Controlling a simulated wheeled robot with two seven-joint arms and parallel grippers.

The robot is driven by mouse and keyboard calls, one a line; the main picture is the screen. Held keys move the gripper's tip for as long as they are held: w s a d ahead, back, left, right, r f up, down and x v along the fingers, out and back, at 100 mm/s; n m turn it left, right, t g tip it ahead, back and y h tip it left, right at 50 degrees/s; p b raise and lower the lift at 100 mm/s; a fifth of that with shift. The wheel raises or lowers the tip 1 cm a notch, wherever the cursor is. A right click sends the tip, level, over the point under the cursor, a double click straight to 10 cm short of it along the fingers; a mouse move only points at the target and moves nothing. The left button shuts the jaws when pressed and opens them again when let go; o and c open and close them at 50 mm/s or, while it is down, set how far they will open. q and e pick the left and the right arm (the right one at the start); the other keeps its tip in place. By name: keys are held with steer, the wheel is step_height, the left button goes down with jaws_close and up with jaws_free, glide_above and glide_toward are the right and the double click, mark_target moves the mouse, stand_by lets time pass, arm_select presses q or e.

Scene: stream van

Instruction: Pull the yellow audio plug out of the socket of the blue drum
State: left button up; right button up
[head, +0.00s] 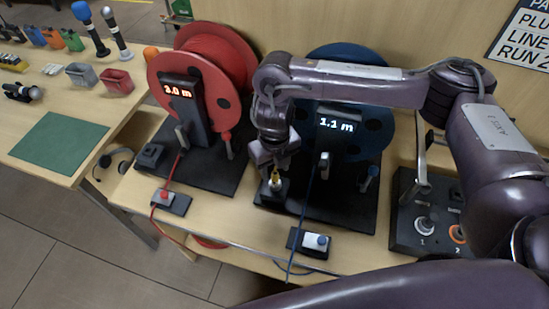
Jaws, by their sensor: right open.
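The blue drum (368,137) stands on a black base on the bench, with a display reading 1.1 m. The yellow audio plug (275,175) is upright at the small dark socket block (272,191) at the front left of that base. My right gripper (275,168) points down just above the plug. Its jaws are open, with the fingertips close around or beside the plug's top; I cannot tell whether they touch it. My right arm covers part of the drum. My left gripper is not in view.
A red drum (219,91) reading 3.0 m stands to the left. A blue cable (304,205) runs down past a small box (315,241) at the bench front. A switch panel (408,228) is at the right. A headset (118,160) hangs by the left table.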

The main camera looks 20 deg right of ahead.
mark_target(274, 175)
steer(key=shift+f, duration=1.95)
jaws_close()
